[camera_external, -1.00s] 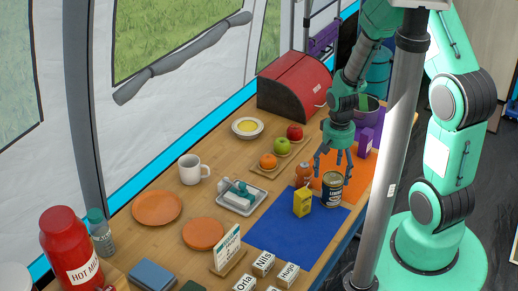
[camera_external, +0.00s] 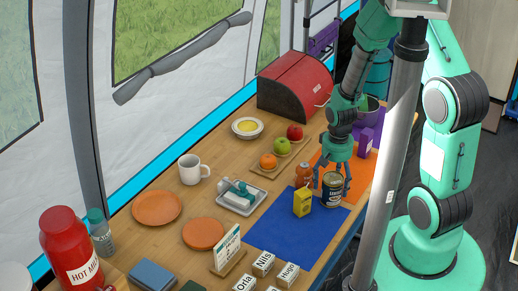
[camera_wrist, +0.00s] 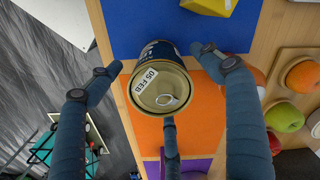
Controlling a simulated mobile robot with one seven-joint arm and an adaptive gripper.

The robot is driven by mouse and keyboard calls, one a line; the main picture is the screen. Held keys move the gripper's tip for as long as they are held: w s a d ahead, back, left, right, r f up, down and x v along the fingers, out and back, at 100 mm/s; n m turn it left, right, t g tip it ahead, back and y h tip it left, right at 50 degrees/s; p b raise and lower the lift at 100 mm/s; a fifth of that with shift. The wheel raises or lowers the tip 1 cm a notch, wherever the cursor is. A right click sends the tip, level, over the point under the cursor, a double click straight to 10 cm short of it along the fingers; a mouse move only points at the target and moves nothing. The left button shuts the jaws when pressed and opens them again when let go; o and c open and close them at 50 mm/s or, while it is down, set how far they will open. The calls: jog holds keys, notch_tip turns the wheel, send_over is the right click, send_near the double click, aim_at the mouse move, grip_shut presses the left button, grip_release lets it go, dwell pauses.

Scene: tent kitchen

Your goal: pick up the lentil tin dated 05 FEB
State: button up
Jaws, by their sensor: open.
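The lentil tin (camera_external: 332,191) is dark with a gold lid and stands upright on the table at the edge of the blue mat. In the wrist view the tin (camera_wrist: 160,88) shows its ring-pull lid and a white label reading 05 FEB. My gripper (camera_external: 332,186) is lowered around the tin with its fingers spread. In the wrist view the fingers (camera_wrist: 160,70) lie to the left, right and below the tin, with gaps visible at the sides. The gripper is open and holds nothing.
A yellow box (camera_external: 302,202) stands on the blue mat (camera_external: 285,232) close left of the tin. An orange-brown bottle (camera_external: 303,175) stands just behind-left. The orange mat (camera_external: 360,172) lies behind. Name blocks (camera_external: 263,264) stand in front.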

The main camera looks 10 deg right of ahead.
dwell(0.4)
jog(key=c, duration=1.7)
jog(key=shift+o, duration=0.2)
jog(key=shift+r, duration=0.1)
jog(key=shift+w+r+p, duration=0.1)
jog(key=shift+r+p, duration=0.3)
jog(key=shift+r, duration=0.5)
jog(key=shift+s+r+p, duration=0.15)
jog(key=shift+r, duration=0.35)
jog(key=shift+s+r+p, duration=0.15)
jog(key=shift+r, duration=0.35)
jog(key=s+d+r+p, duration=0.1)
jog(key=s+d+p, duration=0.1)
jog(key=s, duration=1.3)
jog(key=shift+d, duration=0.5)
jog(key=shift+s, duration=0.1)
